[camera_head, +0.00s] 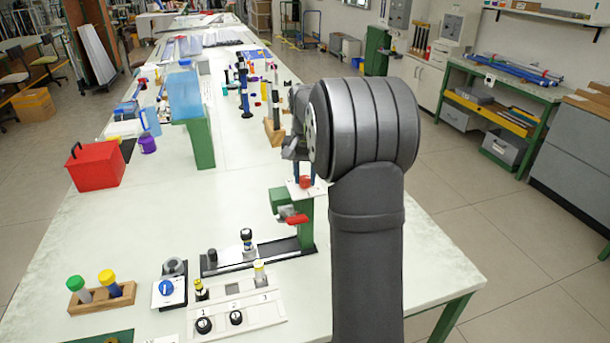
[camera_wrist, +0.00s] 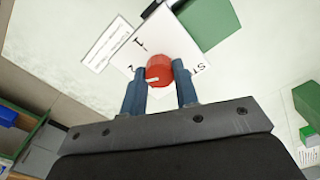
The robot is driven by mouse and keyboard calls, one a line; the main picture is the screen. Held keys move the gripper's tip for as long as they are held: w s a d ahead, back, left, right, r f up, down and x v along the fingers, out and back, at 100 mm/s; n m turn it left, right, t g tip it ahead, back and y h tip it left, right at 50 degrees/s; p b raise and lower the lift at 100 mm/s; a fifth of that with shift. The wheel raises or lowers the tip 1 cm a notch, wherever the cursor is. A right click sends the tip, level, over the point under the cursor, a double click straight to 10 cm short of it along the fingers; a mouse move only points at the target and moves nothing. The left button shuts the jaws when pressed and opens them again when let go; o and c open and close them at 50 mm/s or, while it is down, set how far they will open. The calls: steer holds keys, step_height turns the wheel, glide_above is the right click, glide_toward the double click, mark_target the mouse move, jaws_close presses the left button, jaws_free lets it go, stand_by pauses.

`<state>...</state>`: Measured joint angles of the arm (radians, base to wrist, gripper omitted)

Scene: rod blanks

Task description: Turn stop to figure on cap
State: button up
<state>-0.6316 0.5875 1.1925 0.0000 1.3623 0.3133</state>
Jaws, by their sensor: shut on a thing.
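My gripper (camera_head: 304,174) is shut on a red knob, its blue fingers on either side of it. In the head view this plate (camera_head: 294,188) is on top of a green stand (camera_head: 307,220), partly hidden by my arm. Two black caps, one (camera_head: 204,325) and another (camera_head: 236,317), lie on a white numbered board (camera_head: 262,312); their figures are not clearly legible.
A red lever (camera_head: 294,219) sticks out from the green stand. A black rail (camera_head: 225,268) lies in front. A wooden rack (camera_head: 100,299) holds green-capped and yellow-capped rods. A red box (camera_head: 95,166) stands at left. The middle of the table is clear.

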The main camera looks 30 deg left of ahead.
mark_target(305, 178)
steer(key=shift+m, duration=0.3)
stand_by(0.4)
steer(key=o, duration=1)
steer(key=shift+c, duration=0.2)
steer(key=shift+r, duration=0.1)
step_height(305, 178, up, 17)
steer(key=shift+r, duration=0.15)
step_height(305, 178, down, 18)
steer(key=shift+r, duration=0.25)
stand_by(0.4)
